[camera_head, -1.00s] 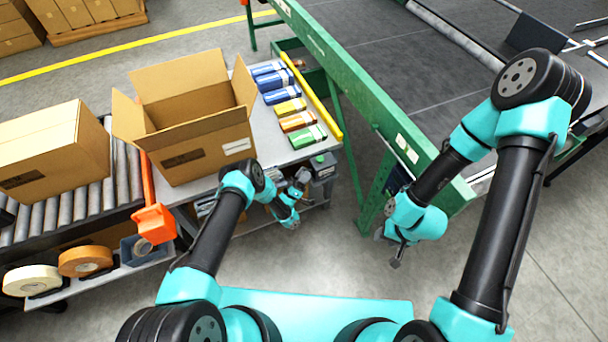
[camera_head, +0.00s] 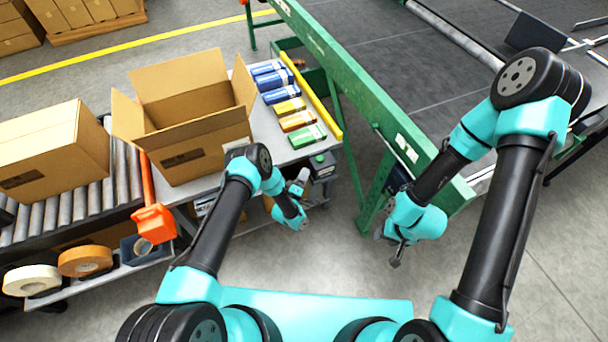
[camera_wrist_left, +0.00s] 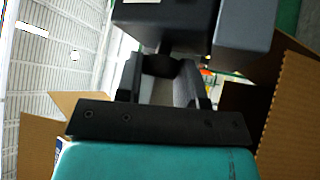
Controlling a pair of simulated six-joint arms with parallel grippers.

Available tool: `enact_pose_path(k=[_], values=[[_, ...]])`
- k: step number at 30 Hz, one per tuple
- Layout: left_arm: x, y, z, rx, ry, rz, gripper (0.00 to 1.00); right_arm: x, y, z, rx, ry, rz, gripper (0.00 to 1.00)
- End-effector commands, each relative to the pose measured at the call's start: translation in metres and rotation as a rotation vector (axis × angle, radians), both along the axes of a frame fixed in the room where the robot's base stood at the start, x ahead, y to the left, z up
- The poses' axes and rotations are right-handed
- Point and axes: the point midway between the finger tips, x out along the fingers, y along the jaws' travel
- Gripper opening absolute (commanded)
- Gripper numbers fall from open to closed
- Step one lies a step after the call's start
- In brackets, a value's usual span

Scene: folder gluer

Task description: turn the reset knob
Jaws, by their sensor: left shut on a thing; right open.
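My left gripper (camera_wrist_left: 162,78) is shut on a dark knob (camera_wrist_left: 158,64) beneath a dark box (camera_wrist_left: 165,18), seen close up in the left wrist view. The knob is mostly hidden between the fingers, so its angle cannot be told. In the head view, my left wrist is beside a small grey box with a green part (camera_head: 323,165) at the worktable's near right corner; the fingers are hard to make out there. My right gripper (camera_head: 396,262) is open and empty, hanging over the floor near the green machine frame.
An open carton (camera_head: 190,135) and several coloured packs (camera_head: 285,106) lie on the worktable. A closed carton (camera_head: 52,152) sits on the roller conveyor at left. A green machine rail (camera_head: 350,95) stands at right. Tape rolls (camera_head: 85,261) lie at lower left.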

Motion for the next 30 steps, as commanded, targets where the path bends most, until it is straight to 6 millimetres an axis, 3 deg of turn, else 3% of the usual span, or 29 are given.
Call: enact_pose_path(k=[8, 9, 15, 24, 30], values=[[0.0, -0.001, 0.002, -0.004, -0.006, -0.003, 0.12, 0.0, 0.0, 0.0, 0.0, 0.0, 0.0, 0.43], [0.0, -0.001, 0.002, -0.003, -0.006, -0.004, 0.39, 0.0, 0.0, 0.0, 0.0, 0.0, 0.0, 0.43], [0.0, 0.0, 0.001, -0.001, -0.005, -0.001, 0.58, 0.0, 0.0, 0.0, 0.0, 0.0, 0.0, 0.43], [-0.001, 0.0, 0.0, 0.0, -0.003, -0.002, 0.59, 0.0, 0.0, 0.0, 0.0, 0.0, 0.0, 0.43], [-0.013, -0.001, -0.006, 0.0, 0.0, -0.011, 0.59, 0.0, 0.0, 0.0, 0.0, 0.0, 0.0, 0.43]])
